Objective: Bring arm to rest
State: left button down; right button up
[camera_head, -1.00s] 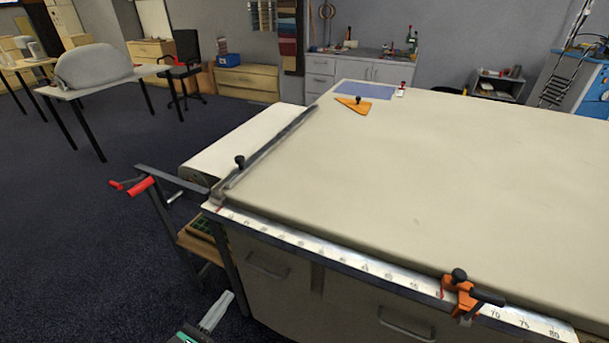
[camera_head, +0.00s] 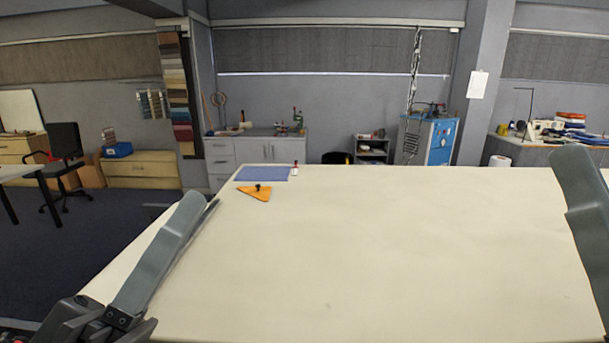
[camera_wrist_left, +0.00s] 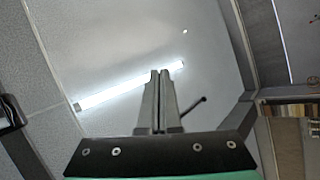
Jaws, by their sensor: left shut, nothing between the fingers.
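My left gripper (camera_head: 190,202) is raised at the lower left of the head view, its grey finger slanting up in front of the long table's (camera_head: 400,250) left side. In the left wrist view, its two slim fingers (camera_wrist_left: 159,76) are together with nothing between them and point toward the ceiling and a bright strip light. A similar grey finger of my right gripper (camera_head: 577,160) stands at the right edge of the head view. The rest of it is out of frame, so its opening does not show.
The cream tabletop is largely clear. An orange triangle (camera_head: 255,193) with a black knob and a blue mat (camera_head: 262,174) lie at its far left corner. A small red-and-white item (camera_head: 294,169) is beside the mat. Cabinets (camera_head: 255,153) and a blue machine (camera_head: 430,140) stand beyond.

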pick_arm(q)
jog(key=s+a+r+m+t+y, duration=0.45)
jog(key=s+a+r+y, duration=0.25)
jog(key=y, duration=0.4)
notch_tip(320, 180, up, 37)
jog(key=w+p, duration=0.1)
jog(key=p, duration=3.7)
jog(key=shift+a+m, duration=0.25)
jog(key=shift+m, duration=0.2)
